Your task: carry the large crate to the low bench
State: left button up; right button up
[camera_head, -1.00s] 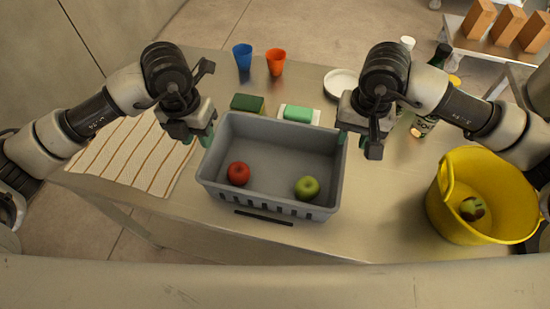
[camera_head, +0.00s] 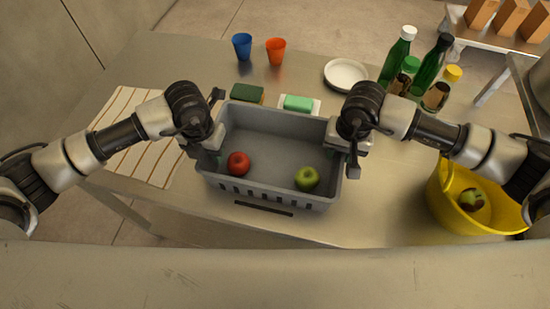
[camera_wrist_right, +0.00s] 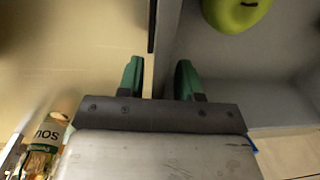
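The large grey crate (camera_head: 262,189) stands on the metal table with a red apple (camera_head: 238,163) and a green apple (camera_head: 307,178) inside. My left gripper (camera_head: 211,150) is at the crate's left wall; its fingers are mostly hidden. My right gripper (camera_head: 343,150) is at the right wall. In the right wrist view its green fingers (camera_wrist_right: 160,78) straddle the crate's wall (camera_wrist_right: 167,50), apart, with a small gap showing on each side. A low bench (camera_head: 472,37) holding wooden blocks stands at the back right, beyond the table.
A yellow bucket (camera_head: 440,205) is right of the crate. Bottles (camera_head: 398,55), jars and a white plate (camera_head: 346,74) stand behind right. A sponge (camera_head: 247,93), a green soap bar (camera_head: 298,103) and blue and orange cups (camera_head: 275,52) are behind the crate. A striped cloth (camera_head: 125,155) lies left.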

pick_arm(q)
jog(key=shift+f, duration=0.2)
pick_arm(e)
jog(key=shift+f, duration=0.2)
pick_arm(q)
grip_shut()
pick_arm(e)
grip_shut()
